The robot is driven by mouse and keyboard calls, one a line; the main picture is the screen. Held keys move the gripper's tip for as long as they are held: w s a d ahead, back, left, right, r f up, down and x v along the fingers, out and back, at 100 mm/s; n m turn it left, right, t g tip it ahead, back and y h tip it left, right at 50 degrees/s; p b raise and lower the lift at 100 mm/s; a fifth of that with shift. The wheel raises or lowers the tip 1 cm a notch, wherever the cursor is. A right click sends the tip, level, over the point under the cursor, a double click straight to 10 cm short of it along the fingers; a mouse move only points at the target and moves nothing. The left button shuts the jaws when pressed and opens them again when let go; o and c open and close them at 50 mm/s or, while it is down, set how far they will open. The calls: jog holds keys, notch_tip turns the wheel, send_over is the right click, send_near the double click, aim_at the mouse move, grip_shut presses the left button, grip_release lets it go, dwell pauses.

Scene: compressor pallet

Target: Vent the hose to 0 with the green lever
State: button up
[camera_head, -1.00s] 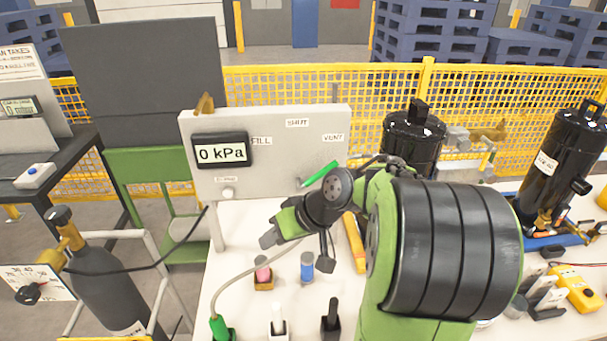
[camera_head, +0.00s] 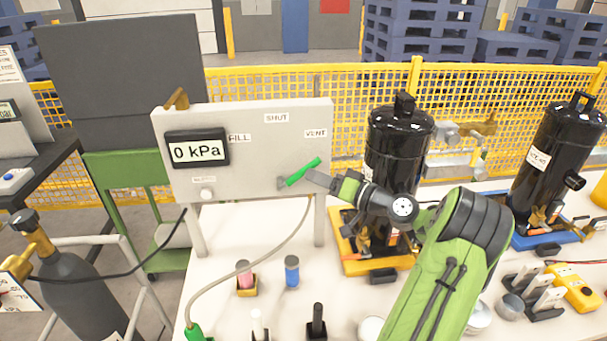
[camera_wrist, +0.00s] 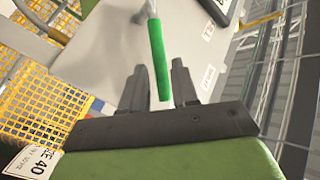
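The display (camera_head: 197,149) on the panel reads 0 kPa. My gripper (camera_head: 318,178) is at the panel's right side, close to the lever's outer end. In the wrist view, my gripper's two fingers (camera_wrist: 158,83) are spread apart, and the green lever (camera_wrist: 158,55) shows between them with gaps on both sides. Whether a finger touches it I cannot tell. The hose (camera_head: 255,262) runs from the panel down to a green connector (camera_head: 195,332) on the table.
A black compressor (camera_head: 398,140) stands just right of my gripper, with another (camera_head: 552,150) farther right. Pink (camera_head: 244,273) and blue (camera_head: 292,271) small cylinders stand on the white table (camera_head: 225,245) below the panel. A yellow mesh fence (camera_head: 290,85) is behind.

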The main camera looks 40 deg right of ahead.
aim_at(304, 172)
jog(key=x, duration=0.4)
jog(key=shift+w+a, duration=0.1)
jog(key=shift+w, duration=0.3)
grip_shut()
